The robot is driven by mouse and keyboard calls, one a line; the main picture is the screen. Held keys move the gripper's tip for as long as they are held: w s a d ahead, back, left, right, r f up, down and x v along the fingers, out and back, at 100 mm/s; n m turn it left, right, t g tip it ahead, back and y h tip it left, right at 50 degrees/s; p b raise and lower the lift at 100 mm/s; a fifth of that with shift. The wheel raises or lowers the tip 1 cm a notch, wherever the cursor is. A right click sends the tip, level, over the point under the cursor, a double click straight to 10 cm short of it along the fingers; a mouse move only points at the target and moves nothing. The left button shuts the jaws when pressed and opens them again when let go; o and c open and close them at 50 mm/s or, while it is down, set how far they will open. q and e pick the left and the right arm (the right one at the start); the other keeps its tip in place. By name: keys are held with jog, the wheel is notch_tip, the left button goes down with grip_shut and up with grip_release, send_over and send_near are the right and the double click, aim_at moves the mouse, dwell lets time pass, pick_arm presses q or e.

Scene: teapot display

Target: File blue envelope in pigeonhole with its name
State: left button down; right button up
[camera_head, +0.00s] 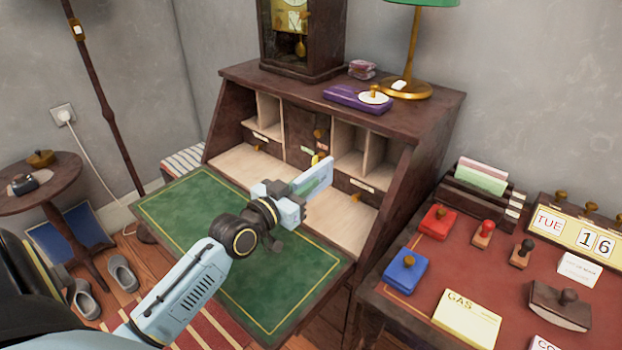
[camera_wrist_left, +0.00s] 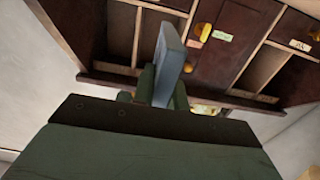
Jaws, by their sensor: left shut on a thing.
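My left gripper (camera_head: 292,202) is shut on the pale blue envelope (camera_head: 321,172), held up in front of the writing desk (camera_head: 395,160). In the left wrist view the envelope (camera_wrist_left: 169,62) is a blue-grey slab between the fingers (camera_wrist_left: 160,88), pointing at the desk's compartments. The desk's open pigeonholes sit left (camera_head: 268,112) and right (camera_head: 350,150) of a dark middle section with drawers. Small pale labels show below them, such as the left label (camera_head: 260,136) and right label (camera_head: 362,186); their writing is too small to read. My right gripper is not in view.
The green writing flap (camera_head: 180,205) is folded down and clear. A clock (camera_head: 300,40), purple box (camera_head: 345,97) and lamp (camera_head: 405,85) stand on the desk top. A red-topped table (camera_head: 480,275) at right holds stamps, cards, a letter rack (camera_head: 478,195) and a calendar (camera_head: 580,230).

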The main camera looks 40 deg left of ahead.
aim_at(324, 187)
pick_arm(q)
jog(key=shift+w+d+b, duration=0.2)
jog(key=shift+w+b, duration=0.75)
jog(key=shift+w, duration=1.05)
jog(key=shift+w+d, duration=0.1)
jog(key=shift+w, duration=1.3)
jog(key=w+b, duration=0.1)
jog(key=w, duration=0.5)
jog(key=shift+w+d+b, duration=0.25)
jog(key=shift+w+b, duration=0.1)
jog(key=shift+w, duration=0.05)
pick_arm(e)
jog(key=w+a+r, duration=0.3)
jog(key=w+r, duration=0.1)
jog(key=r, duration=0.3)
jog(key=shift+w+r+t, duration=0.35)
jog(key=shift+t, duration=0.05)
pick_arm(q)
jog(key=c, duration=1.3)
grip_release()
